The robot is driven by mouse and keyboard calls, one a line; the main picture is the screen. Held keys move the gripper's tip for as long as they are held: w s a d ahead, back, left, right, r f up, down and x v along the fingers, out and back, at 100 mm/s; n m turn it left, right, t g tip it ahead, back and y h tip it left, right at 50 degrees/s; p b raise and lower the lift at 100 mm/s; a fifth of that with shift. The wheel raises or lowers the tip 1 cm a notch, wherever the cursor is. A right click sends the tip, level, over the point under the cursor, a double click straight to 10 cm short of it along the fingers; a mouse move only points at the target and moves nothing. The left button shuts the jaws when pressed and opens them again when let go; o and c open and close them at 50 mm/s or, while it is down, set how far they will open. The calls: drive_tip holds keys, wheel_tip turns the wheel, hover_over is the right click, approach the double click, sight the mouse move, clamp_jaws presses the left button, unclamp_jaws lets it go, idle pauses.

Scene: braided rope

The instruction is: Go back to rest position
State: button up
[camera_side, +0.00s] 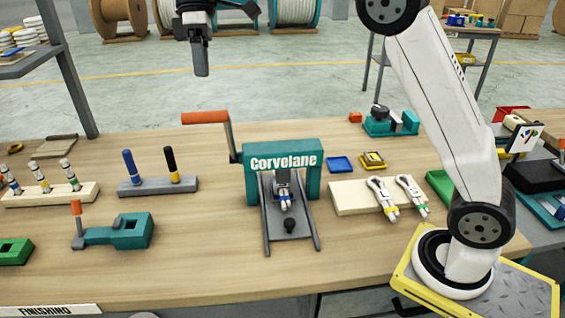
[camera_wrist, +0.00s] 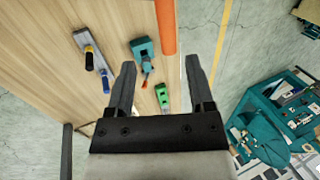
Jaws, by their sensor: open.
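My gripper (camera_side: 201,70) hangs high above the back of the wooden bench, left of the teal Corvelane machine (camera_side: 282,158), and points down. In the wrist view my gripper (camera_wrist: 161,82) has its two dark fingers wide apart, with nothing held between them. A short white rope piece with a blue band (camera_side: 285,198) sits in the Corvelane machine's front rails. Two looped white ropes (camera_side: 383,195) lie on a pale wooden block to its right.
The machine's orange crank handle (camera_side: 205,117) rises below my gripper and shows in the wrist view (camera_wrist: 168,26). A grey stand with blue and black handles (camera_side: 157,186), a teal clamp (camera_side: 118,232) and a green block (camera_side: 15,251) stand left. Bare bench lies between them.

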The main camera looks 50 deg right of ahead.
drive_tip(key=shift+s+a, duration=0.1)
drive_tip(key=s+a+f+m+t, duration=0.1)
drive_tip(key=s+a+f+m, duration=0.35)
drive_tip(key=m, duration=0.45)
drive_tip(key=s+a+f+m+t, duration=0.25)
drive_tip(key=s+m, duration=0.35)
drive_tip(key=m, duration=0.3)
drive_tip(key=s+d+f+n+t+h, duration=0.1)
drive_tip(key=s+d+f+n, duration=0.3)
drive_tip(key=d+f, duration=0.4)
drive_tip(key=s+d+f+n+t+h, duration=0.1)
drive_tip(key=s+d+f+n+h, duration=0.1)
drive_tip(key=s+d+f+n, duration=0.3)
drive_tip(key=d+f, duration=0.3)
drive_tip(key=f, duration=0.3)
drive_tip(key=shift+s+f, duration=0.15)
drive_tip(key=shift+s, duration=0.1)
